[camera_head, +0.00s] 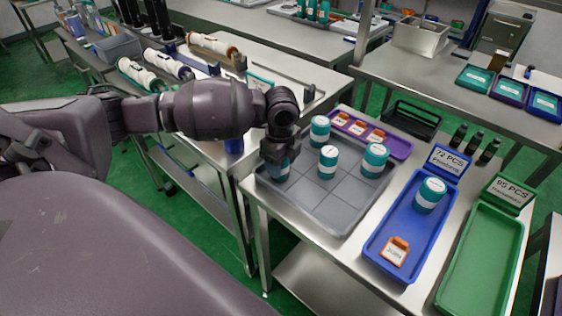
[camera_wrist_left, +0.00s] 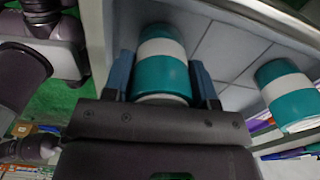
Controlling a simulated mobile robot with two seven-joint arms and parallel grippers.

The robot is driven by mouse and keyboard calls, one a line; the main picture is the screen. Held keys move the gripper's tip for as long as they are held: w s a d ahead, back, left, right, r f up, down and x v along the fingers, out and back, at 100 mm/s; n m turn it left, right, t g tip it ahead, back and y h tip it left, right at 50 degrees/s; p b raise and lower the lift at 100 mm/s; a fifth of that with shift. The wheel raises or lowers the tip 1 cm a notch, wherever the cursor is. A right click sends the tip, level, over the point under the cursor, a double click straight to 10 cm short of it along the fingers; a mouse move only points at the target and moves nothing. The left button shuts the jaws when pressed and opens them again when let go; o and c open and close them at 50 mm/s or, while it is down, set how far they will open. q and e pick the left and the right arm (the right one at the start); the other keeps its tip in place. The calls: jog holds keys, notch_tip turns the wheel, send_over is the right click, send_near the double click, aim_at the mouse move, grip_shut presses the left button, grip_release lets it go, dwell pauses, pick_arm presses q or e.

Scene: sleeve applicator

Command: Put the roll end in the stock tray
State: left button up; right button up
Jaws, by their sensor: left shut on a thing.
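My left gripper (camera_head: 279,155) is shut on a teal roll with a white band (camera_head: 279,174), over the near left corner of the grey gridded tray (camera_head: 325,212). In the left wrist view my left gripper (camera_wrist_left: 162,85) has one finger on each side of that roll (camera_wrist_left: 162,73). I cannot tell whether the roll rests on the tray floor. Similar teal and white rolls stand upright in the grey tray: one at the back (camera_head: 320,130), one in the middle (camera_head: 328,160) and one at right (camera_head: 375,160). I cannot tell which container is the stock tray. My right gripper is out of view.
A blue tray (camera_head: 378,240) holds one teal roll (camera_head: 431,194) and an orange tag (camera_head: 395,251). A green tray (camera_head: 483,262) is empty. A purple tray (camera_head: 399,147) holds several orange tags. White rollers (camera_head: 168,63) lie on the bench at back left.

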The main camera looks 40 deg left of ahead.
pick_arm(q)
jog(key=shift+f, duration=0.1)
jog(key=o, duration=0.9)
jog(key=shift+c, duration=0.2)
jog(key=shift+o, duration=0.3)
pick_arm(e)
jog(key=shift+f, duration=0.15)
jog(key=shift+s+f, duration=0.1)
pick_arm(q)
notch_tip(320, 180, up, 11)
jog(key=shift+f+p, duration=0.2)
jog(key=shift+p, duration=0.7)
jog(key=shift+r, duration=0.85)
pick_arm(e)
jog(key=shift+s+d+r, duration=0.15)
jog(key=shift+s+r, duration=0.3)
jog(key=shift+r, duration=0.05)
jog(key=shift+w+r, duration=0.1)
